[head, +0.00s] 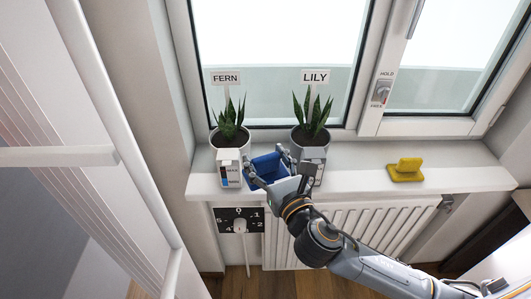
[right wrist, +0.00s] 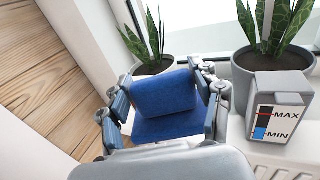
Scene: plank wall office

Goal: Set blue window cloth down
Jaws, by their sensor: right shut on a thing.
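The blue window cloth (head: 267,164) is at the window sill (head: 350,165), between the FERN pot and the LILY pot. My right gripper (head: 267,168) is shut on it, with one finger on each side. In the right wrist view the blue cloth (right wrist: 163,100) shows an upright part above a flatter lower part, between the fingers of my right gripper (right wrist: 160,105). I cannot tell whether its underside touches the sill. My left gripper is not in view.
The fern pot (head: 229,137) and lily pot (head: 309,138) flank the cloth closely. A MAX-marked gauge box (head: 229,169) stands before the fern. A yellow cloth-like item (head: 406,170) lies on the right of the sill. A radiator (head: 350,230) is below. The sill between lily and yellow item is clear.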

